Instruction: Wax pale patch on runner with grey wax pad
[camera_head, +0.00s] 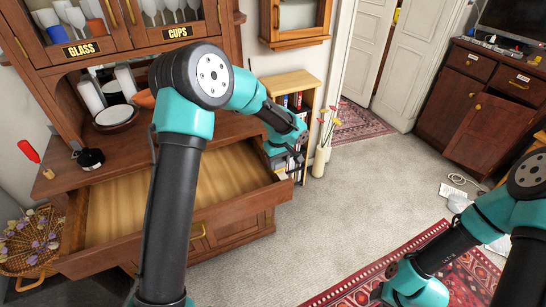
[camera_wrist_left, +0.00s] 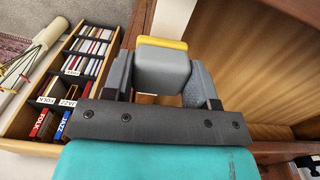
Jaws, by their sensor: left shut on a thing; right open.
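The grey wax pad (camera_wrist_left: 162,72), a block with a yellow edge, is between the fingers of my left gripper (camera_wrist_left: 162,88) in the left wrist view. In the head view my left wrist is over the right end of the open drawer (camera_head: 207,232), beside the bookcase; its fingers and the pad are mostly hidden there. The drawer's pale wooden inside also fills the right of the wrist view (camera_wrist_left: 265,55). I cannot make out the runner or its pale patch for certain. My right wrist is at the lower right of the head view, its fingers not visible.
A bookcase (camera_head: 291,88) stands close beside the drawer, also in the wrist view (camera_wrist_left: 72,75). A vase with flowers (camera_head: 321,158) is to its right. Crockery and a red-handled tool (camera_head: 30,153) are on the dresser top. Carpet (camera_head: 340,215) is clear in the middle; a red rug (camera_head: 345,288) lies nearer.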

